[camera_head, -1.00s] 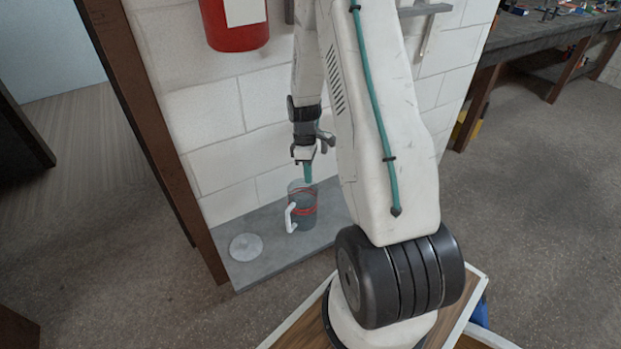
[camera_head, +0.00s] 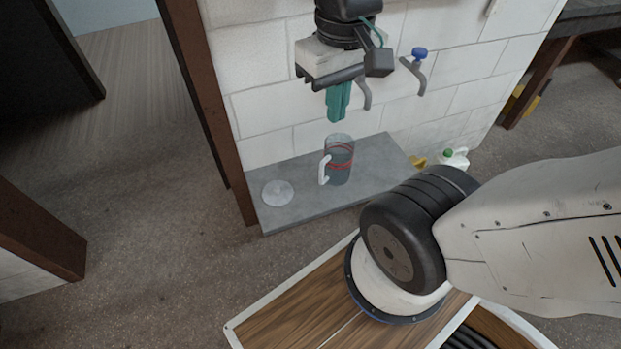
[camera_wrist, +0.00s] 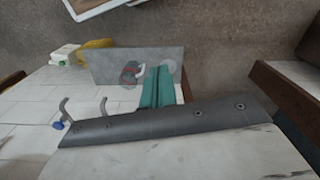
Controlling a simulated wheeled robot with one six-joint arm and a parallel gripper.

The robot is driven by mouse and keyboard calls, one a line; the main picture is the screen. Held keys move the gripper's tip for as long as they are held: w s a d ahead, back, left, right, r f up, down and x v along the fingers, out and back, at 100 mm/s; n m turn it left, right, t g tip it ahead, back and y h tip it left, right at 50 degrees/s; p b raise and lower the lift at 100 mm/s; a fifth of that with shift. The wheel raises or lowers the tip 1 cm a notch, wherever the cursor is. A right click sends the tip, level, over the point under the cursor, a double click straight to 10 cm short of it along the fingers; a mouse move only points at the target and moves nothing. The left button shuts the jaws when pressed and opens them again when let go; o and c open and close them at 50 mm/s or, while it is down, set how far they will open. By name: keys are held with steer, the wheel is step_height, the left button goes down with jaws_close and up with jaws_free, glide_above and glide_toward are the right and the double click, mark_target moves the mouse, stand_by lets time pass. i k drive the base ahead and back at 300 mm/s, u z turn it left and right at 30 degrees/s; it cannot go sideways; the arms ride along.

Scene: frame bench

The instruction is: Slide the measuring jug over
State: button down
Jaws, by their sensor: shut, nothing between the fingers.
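The measuring jug (camera_head: 339,160) is a clear, grey-tinted cylinder with red bands and a white handle on its left side. It stands upright on a grey slab (camera_head: 385,160) against the tiled wall. My gripper (camera_head: 337,118) has teal fingers that are shut and empty. It points down and appears above the jug in the head view, apart from it. In the wrist view the jug (camera_wrist: 131,72) shows just left of my teal fingers (camera_wrist: 158,72), which hide part of the slab.
A pale round disc (camera_head: 278,192) lies on the slab left of the jug. Two wall taps stick out behind, one with a blue knob (camera_head: 419,53). A white bottle with a green cap (camera_head: 455,158) stands right of the slab. A brown post (camera_head: 205,100) borders the slab's left.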

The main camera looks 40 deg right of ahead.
mark_target(335, 168)
steer(key=u, duration=3.05)
steer(key=k, duration=1.6)
steer(key=z, duration=2.4)
